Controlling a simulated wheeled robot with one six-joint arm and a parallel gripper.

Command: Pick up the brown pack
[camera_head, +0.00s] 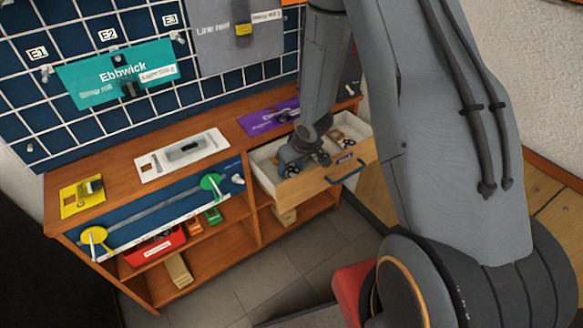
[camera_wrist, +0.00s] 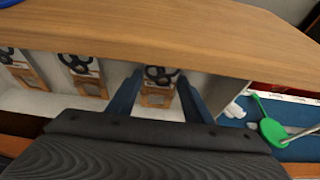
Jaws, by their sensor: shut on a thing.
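The open drawer (camera_head: 352,169) at the right end of the wooden bench holds several packs with brown lower parts and white tops bearing black loops. My gripper (camera_head: 303,160) reaches down into the drawer's left part in the head view. In the wrist view, my gripper's dark fingers (camera_wrist: 159,77) are shut on a brown pack (camera_wrist: 157,98), one on each side of it. Two similar packs, the middle one (camera_wrist: 88,82) and the far left one (camera_wrist: 28,74), stand apart from it in the drawer. My gripper largely hides the held pack in the head view.
The drawer front (camera_wrist: 130,35) with its blue handle (camera_head: 350,170) stands close to the fingers. A blue slider panel with a green knob (camera_head: 211,182) is left of the drawer. A purple card (camera_head: 262,121) lies on the bench top behind. The tiled floor in front is clear.

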